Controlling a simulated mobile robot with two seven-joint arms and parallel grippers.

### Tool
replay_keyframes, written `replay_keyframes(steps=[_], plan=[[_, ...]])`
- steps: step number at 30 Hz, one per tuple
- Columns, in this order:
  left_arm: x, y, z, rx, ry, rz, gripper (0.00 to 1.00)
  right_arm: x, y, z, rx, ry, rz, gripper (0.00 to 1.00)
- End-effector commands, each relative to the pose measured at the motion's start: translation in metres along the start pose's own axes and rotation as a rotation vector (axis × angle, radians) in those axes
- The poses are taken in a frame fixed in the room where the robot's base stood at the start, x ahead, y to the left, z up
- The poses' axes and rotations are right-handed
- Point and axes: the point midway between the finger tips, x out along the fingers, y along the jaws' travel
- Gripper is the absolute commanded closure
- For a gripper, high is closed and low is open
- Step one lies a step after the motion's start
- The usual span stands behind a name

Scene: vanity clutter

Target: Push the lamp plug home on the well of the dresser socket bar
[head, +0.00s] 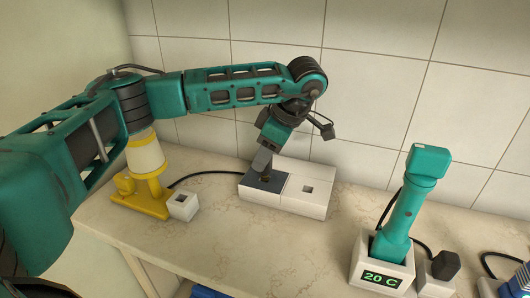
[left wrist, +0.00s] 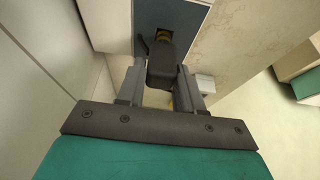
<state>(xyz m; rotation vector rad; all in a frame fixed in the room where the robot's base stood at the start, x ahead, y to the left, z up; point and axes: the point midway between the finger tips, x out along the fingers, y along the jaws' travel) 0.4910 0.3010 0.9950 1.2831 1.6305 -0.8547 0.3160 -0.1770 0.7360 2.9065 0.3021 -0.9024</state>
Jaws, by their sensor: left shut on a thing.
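The dresser socket bar (head: 300,198) is a white block against the tiled wall. Its left part has a dark top panel (head: 265,182); its right part has a small square well (head: 308,189). My left gripper (head: 262,164) points down over the dark panel. In the left wrist view the gripper (left wrist: 160,88) is shut on the black lamp plug (left wrist: 161,66). Brassy metal shows at the plug's far end, against the blue-grey panel (left wrist: 172,14). I cannot tell how deep the plug sits. The yellow lamp (head: 146,185) stands left, its black cord running toward the bar.
A small white block with a square hole (head: 183,205) sits beside the lamp. At right, a teal tool (head: 405,205) stands in a white holder reading 20 C (head: 382,278), near a black plug (head: 445,264) on another white block. The marble top (head: 240,245) in front is clear.

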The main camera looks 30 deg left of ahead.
Motion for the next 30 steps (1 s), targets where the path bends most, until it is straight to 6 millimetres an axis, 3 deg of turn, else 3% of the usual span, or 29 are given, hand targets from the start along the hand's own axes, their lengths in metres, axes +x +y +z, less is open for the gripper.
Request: replay_keyframes(steps=[25,26,30], plan=[[0.020,0.000,0.009,0.000,0.000,0.000,0.97,0.007,-0.001,0.011,0.001,-0.001,0.000,0.07],[0.020,0.000,0.009,0.000,-0.001,0.000,0.62,0.007,-0.001,0.010,0.000,-0.001,0.000,0.07],[0.019,0.000,0.008,0.000,0.000,0.000,0.49,0.007,-0.001,0.010,0.000,-0.001,0.000,0.07]])
